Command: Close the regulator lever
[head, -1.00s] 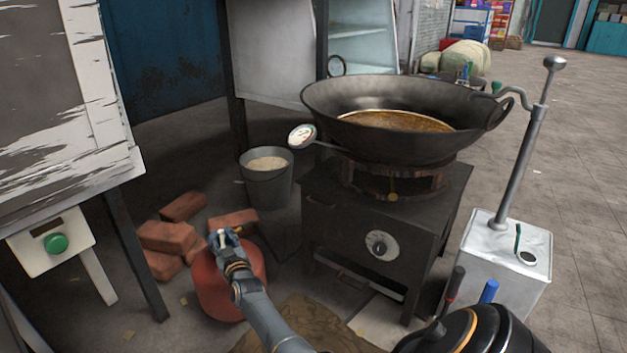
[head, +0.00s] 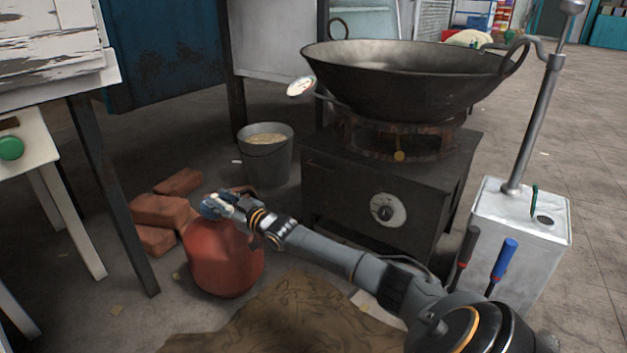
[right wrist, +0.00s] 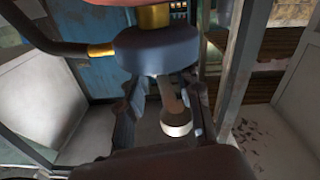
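The red gas cylinder (head: 224,262) stands on the floor, and my right arm reaches over its top from the lower right. My right gripper (head: 216,204) is at the cylinder's top, where the regulator is mostly hidden in the head view. In the right wrist view the blue-grey regulator body (right wrist: 158,52) has brass fittings. Its brown lever (right wrist: 171,94) with a pale round end (right wrist: 176,124) points toward the camera. The dark fingers of the right gripper (right wrist: 166,112) stand apart on either side of the lever. Contact with it is unclear. My left gripper is out of view.
Bricks (head: 160,210) lie left of the cylinder and a grey bucket (head: 266,160) stands behind it. The stove (head: 345,190) with a large wok (head: 410,85) is to the right. A brown cloth (head: 285,315) lies in front. A metal can (head: 520,225) stands far right.

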